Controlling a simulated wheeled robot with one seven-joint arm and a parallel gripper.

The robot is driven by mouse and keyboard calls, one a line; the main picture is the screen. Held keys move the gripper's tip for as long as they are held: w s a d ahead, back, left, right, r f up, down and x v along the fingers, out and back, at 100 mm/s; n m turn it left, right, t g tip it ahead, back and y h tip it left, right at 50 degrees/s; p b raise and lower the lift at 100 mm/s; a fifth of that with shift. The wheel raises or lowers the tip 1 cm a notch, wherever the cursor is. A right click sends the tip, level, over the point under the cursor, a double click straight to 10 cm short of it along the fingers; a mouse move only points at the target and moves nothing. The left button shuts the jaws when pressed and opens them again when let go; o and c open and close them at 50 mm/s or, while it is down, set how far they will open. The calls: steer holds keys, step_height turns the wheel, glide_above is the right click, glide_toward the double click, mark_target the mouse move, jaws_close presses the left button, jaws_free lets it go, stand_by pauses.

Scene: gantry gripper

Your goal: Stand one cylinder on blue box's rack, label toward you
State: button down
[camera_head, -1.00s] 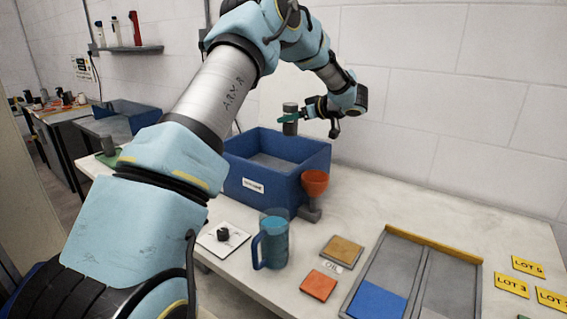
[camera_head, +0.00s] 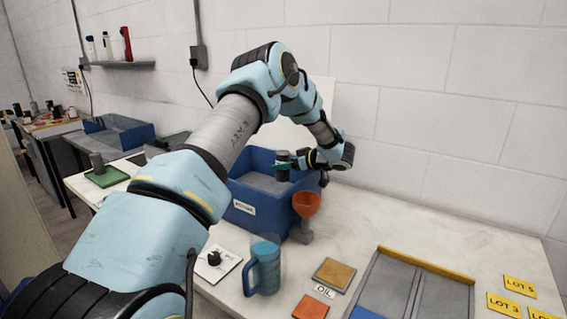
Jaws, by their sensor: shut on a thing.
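My gripper (camera_head: 284,166) is shut on a dark grey cylinder (camera_head: 283,174), its green fingers around the upper part. The cylinder looks upright. It is at the blue box (camera_head: 262,216), over or inside its right back part; whether its foot touches the grey surface inside (camera_head: 255,181) cannot be told. No label shows on the cylinder from here. The blue box has a white label on its front. Another grey cylinder (camera_head: 97,163) stands on a green tray (camera_head: 106,178) at the left.
An orange funnel (camera_head: 306,205) on a stand is close to the box's right front. A blue mug (camera_head: 264,270), a white plate with a black knob (camera_head: 214,258), orange and tan tiles (camera_head: 335,274) and a divided tray (camera_head: 425,262) are nearer. The table's right back is clear.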

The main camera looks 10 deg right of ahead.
steer(key=shift+f, duration=0.5)
steer(key=shift+c, duration=0.6)
jaws_free()
